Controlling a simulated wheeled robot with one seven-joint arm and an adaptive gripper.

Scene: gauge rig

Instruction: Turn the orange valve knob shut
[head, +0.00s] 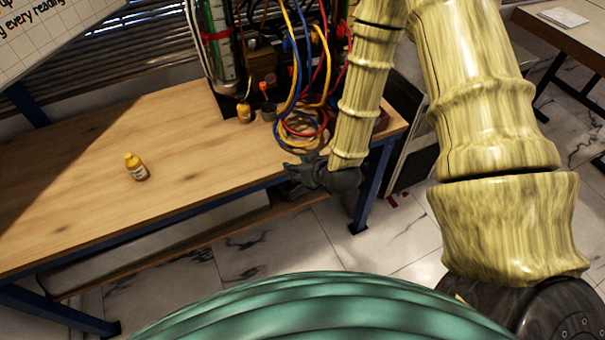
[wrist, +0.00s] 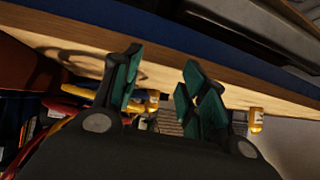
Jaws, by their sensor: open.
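The gauge rig (head: 268,60), with hoses and cables, stands at the back of the wooden bench. A small orange part (head: 264,87) shows low on its front; it may be the valve knob, but it is too small to be sure. My gripper (head: 293,177) is at the bench's front edge, below and to the right of that part and apart from it. In the wrist view my gripper (wrist: 160,72) has its green-padded fingers spread with nothing held between them. I cannot make out the orange knob in the wrist view.
Blue, red and yellow cables (head: 302,125) hang in loops just behind my gripper. A yellow bottle (head: 136,168) stands on the bench (head: 70,190) at left, and a smaller one (head: 244,113) near the rig. The bench's middle is mostly clear.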

